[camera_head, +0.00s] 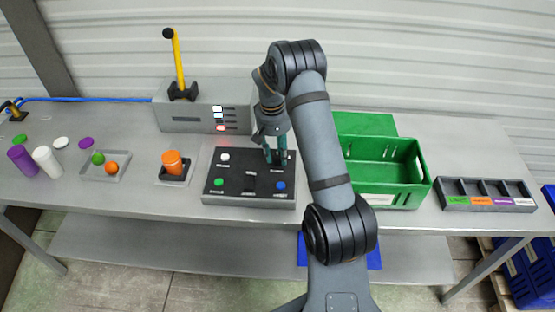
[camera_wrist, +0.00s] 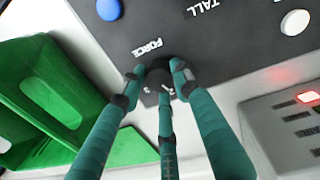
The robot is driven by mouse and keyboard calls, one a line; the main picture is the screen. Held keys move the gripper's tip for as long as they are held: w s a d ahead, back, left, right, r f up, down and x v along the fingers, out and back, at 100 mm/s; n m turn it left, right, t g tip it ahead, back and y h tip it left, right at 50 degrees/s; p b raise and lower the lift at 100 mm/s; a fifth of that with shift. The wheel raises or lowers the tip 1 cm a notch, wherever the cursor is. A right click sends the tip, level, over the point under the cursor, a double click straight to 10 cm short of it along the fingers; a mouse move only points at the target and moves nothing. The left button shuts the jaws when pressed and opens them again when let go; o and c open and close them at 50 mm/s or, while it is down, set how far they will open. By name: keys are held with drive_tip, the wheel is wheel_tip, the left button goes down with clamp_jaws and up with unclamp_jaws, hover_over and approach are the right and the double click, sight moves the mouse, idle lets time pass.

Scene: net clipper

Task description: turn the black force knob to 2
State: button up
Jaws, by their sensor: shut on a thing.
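The black force knob (camera_wrist: 158,76) sits at a corner of the dark control panel (camera_wrist: 215,50), beside the printed word FORCE. My gripper (camera_wrist: 160,84) has teal fingers closed around the knob, with the tips against its sides. In the head view my gripper (camera_head: 276,158) reaches down to the back right part of the panel (camera_head: 235,176) and hides the knob. Small white marks show near the knob between the fingers, but I cannot read its setting.
The panel also carries a white button (camera_head: 225,157), a green button (camera_head: 218,182) and a blue button (camera_head: 281,186). A green crate (camera_head: 408,195) stands close on the right. A grey machine (camera_head: 190,120) with a yellow lever (camera_head: 177,60) stands behind. An orange capped item (camera_head: 172,162) is left.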

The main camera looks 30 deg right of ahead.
sight(275, 156)
drive_tip(key=shift+w+m+b, duration=0.15)
drive_tip(key=shift+m+b, duration=0.8)
drive_tip(key=shift+m, duration=1.05)
drive_tip(key=o, duration=1.1)
drive_tip(key=shift+o, duration=0.3)
wheel_tip(275, 156, up, 12)
drive_tip(key=shift+w+a, duration=0.15)
drive_tip(key=shift+a, duration=0.15)
drive_tip(key=shift+f, duration=0.1)
